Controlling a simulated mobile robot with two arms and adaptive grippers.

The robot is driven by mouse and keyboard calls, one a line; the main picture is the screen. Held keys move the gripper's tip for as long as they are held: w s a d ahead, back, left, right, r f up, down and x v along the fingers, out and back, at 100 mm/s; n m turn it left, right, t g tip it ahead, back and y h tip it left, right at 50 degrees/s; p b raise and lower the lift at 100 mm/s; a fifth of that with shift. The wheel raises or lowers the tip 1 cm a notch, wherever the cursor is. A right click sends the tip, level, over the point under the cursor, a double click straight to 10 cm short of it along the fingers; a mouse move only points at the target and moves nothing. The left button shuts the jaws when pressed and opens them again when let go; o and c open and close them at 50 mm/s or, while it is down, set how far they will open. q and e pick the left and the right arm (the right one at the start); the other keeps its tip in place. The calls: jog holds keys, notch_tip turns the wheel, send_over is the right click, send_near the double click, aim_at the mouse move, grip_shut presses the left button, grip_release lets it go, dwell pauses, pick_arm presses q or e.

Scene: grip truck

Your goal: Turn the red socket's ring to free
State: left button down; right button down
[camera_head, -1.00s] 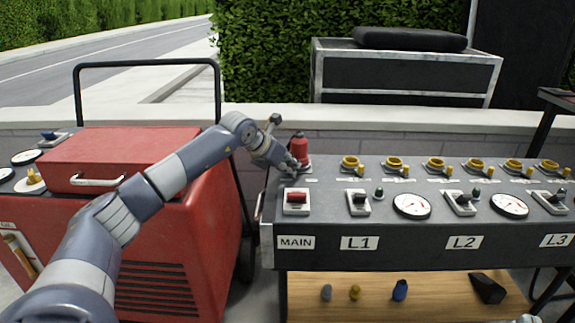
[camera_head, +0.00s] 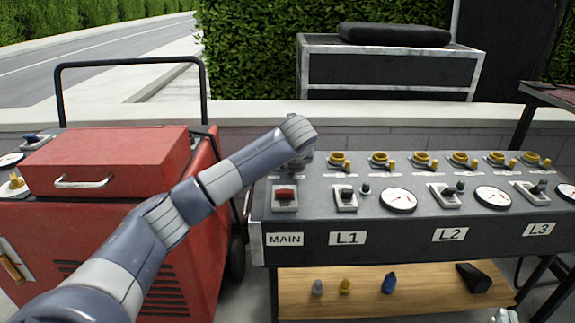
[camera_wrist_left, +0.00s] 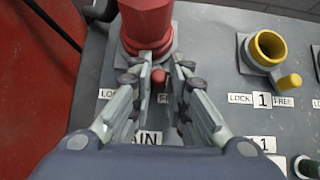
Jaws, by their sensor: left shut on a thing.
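In the left wrist view the red socket (camera_wrist_left: 147,20) stands upright on its base at the panel's left end, with a red plug in it. A small red lug (camera_wrist_left: 159,77) of its ring points toward my gripper, beside the "F" of a half-hidden label. My left gripper (camera_wrist_left: 159,73) is shut on the red ring, its fingertips on either side of the lug.
Yellow sockets (camera_head: 339,161) with yellow lugs line the panel (camera_head: 390,235) to the right. The nearest one (camera_wrist_left: 268,48) has LOCK and FREE labels. Below them are a red main switch (camera_head: 285,197), breakers and gauges. A red generator (camera_head: 110,160) stands close on the left.

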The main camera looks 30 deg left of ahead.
pick_arm(q)
jog(key=shift+w+d+n+g+y, duration=0.3)
jog(key=shift+w+d+n, duration=0.05)
jog(key=shift+n, duration=0.25)
pick_arm(e)
jog(key=shift+r, duration=0.3)
pick_arm(q)
jog(key=c, duration=1.6)
grip_release()
jog(key=v, duration=1.2)
